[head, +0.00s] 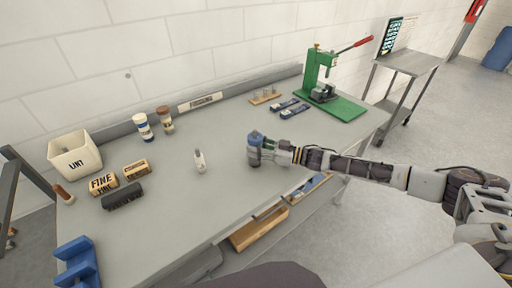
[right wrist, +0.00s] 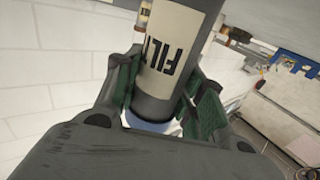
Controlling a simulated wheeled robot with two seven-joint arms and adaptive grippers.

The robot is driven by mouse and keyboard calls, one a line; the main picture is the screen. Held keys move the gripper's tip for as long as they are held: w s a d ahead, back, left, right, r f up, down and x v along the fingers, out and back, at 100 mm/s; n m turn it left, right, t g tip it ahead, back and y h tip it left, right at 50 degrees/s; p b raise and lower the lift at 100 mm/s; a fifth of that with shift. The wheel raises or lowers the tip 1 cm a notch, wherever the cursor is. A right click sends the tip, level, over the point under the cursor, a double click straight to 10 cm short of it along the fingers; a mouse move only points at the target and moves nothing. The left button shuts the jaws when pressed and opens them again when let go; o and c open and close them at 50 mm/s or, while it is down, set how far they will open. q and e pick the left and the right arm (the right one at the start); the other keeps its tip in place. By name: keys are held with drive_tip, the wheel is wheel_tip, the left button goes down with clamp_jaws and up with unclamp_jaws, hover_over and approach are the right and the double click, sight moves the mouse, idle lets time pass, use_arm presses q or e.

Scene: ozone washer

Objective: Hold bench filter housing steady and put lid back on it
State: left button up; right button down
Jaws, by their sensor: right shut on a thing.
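The filter housing (head: 254,155) stands on the bench near its front edge, a dark grey cylinder with a blue top (head: 255,137). In the right wrist view the housing (right wrist: 160,107) shows a cream label reading "FILT", with blue at its lower end in that picture. I cannot tell whether this blue part is a fully seated lid. My right gripper (head: 268,151) reaches in from the right and is shut on the housing. Its green-padded fingers (right wrist: 163,97) lie on both sides of the housing in the wrist view. My left gripper is not in view.
A small white bottle (head: 199,161) stands left of the housing. Brushes and blocks (head: 122,195), a white bin (head: 75,157) and two jars (head: 144,127) are at the left. A green press (head: 330,85) stands at the back right. The bench's middle (head: 215,125) is clear.

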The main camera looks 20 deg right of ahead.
drive_tip(key=c, duration=1)
unclamp_jaws()
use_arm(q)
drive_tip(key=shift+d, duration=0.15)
use_arm(e)
drive_tip(key=shift+o, duration=0.6)
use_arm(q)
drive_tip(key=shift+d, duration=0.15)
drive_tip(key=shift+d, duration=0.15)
use_arm(e)
drive_tip(key=shift+r, duration=0.1)
drive_tip(key=shift+v, duration=0.8)
drive_tip(key=b+v, duration=0.1)
drive_tip(key=v, duration=0.8)
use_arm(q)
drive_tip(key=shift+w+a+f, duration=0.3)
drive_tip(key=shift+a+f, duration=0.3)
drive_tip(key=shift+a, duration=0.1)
use_arm(e)
drive_tip(key=shift+s+d, duration=0.4)
drive_tip(key=shift+d, duration=0.15)
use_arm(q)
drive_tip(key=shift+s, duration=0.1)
